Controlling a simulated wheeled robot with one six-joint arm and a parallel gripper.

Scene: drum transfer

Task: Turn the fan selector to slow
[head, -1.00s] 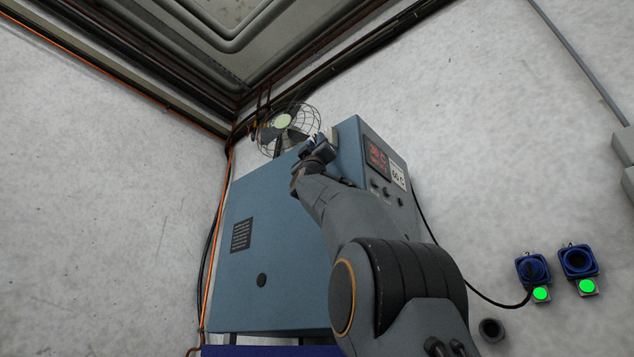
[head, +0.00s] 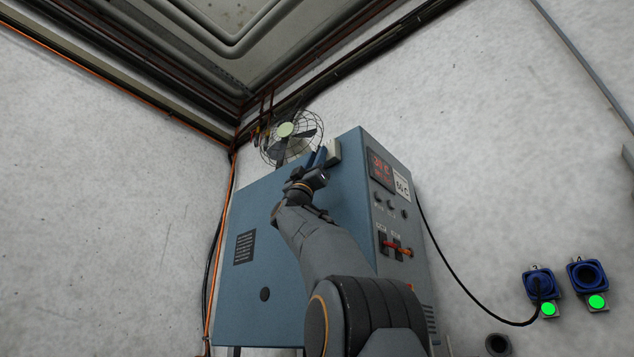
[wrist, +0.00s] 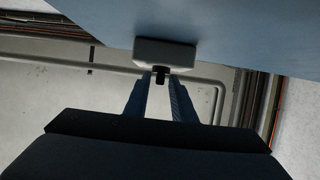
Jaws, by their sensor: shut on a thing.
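The fan selector is a small pale box (head: 333,151) on the blue cabinet's large face, near its upper edge. In the wrist view the box (wrist: 165,53) has a small black knob (wrist: 161,75) pointing toward my gripper. My gripper (head: 323,156) is at the box, its blue fingers reaching up to it. In the wrist view the gripper (wrist: 160,80) has its two fingertips on either side of the knob, shut on it. The knob's markings and setting cannot be read. The caged fan (head: 291,137) stands behind the cabinet's top left.
The blue cabinet (head: 300,225) carries a red display (head: 381,169), knobs and red-handled switches (head: 398,250) on its right side. A black cable runs to a blue socket (head: 540,283); another socket (head: 587,275) is beside it. Walls meet behind the cabinet.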

